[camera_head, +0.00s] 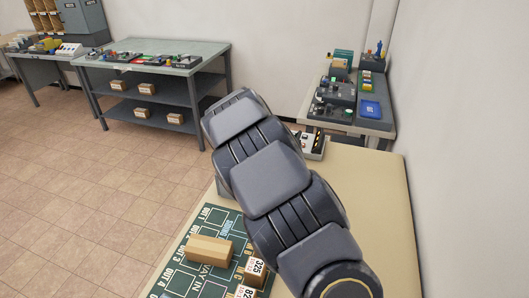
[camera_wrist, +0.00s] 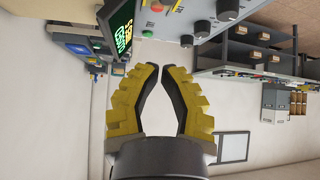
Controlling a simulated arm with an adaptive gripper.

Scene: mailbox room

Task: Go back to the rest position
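My gripper (camera_wrist: 161,68) shows in the wrist view with two yellow, stepped fingers and dark inner pads. The pads bow apart in the middle, and the tips come close together. Nothing is held between them. In the head view my dark grey arm crosses the middle of the picture. Its gripper end cannot be made out there.
A cream table (camera_head: 383,190) lies under my arm. On it are a green sorting mat (camera_head: 205,228), a brown box (camera_head: 209,250) and numbered boxes (camera_head: 257,272). A device (camera_head: 311,142) stands at the back edge. Workbenches (camera_head: 150,50) line the wall; floor at left is clear.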

